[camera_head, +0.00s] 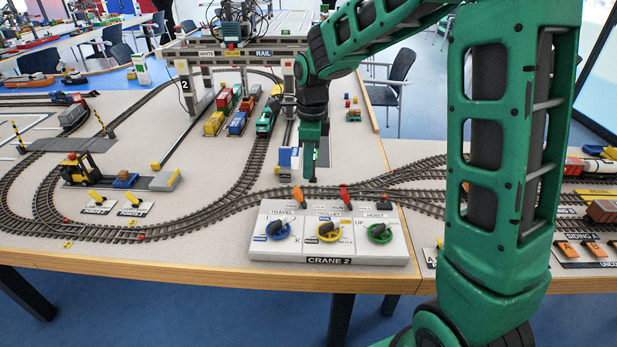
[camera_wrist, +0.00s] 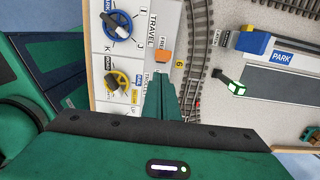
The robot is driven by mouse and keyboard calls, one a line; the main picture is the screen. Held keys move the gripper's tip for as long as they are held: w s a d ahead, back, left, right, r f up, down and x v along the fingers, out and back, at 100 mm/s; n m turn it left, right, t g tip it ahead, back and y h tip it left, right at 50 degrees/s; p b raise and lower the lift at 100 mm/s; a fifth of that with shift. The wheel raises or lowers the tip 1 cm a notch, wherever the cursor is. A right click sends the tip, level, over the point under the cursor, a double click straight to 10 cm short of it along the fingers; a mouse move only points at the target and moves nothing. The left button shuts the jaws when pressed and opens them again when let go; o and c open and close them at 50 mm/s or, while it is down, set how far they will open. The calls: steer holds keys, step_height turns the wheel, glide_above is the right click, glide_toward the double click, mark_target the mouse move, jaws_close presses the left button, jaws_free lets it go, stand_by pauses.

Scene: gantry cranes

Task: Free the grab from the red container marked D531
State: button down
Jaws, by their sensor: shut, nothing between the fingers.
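My gripper (camera_head: 311,178) is shut and empty, pointing down just behind the CRANE 2 control box (camera_head: 329,260). Its closed fingers also show in the wrist view (camera_wrist: 160,98), near an orange lever (camera_wrist: 164,54). This lever stands at the box's back left in the head view (camera_head: 297,195); I cannot tell whether the fingers touch it. The box has a blue TRAVEL knob (camera_head: 278,230), a yellow TROLLEY knob (camera_head: 327,231) and a green HOIST knob (camera_head: 379,233). Red containers (camera_head: 225,101) (camera_head: 248,104) stand under the gantry crane (camera_head: 235,55); the D531 mark is unreadable. I cannot make out the grab.
A red lever (camera_head: 344,194) and a black lever (camera_head: 382,205) stand on the box right of the orange one. A blue-and-white block (camera_head: 288,158) is close behind my gripper. Tracks curve behind the box. A yellow forklift (camera_head: 82,167) stands at left.

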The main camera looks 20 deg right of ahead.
step_height(320, 180, up, 6)
steer(key=a, duration=0.1)
steer(key=shift+w, duration=0.25)
stand_by(0.6)
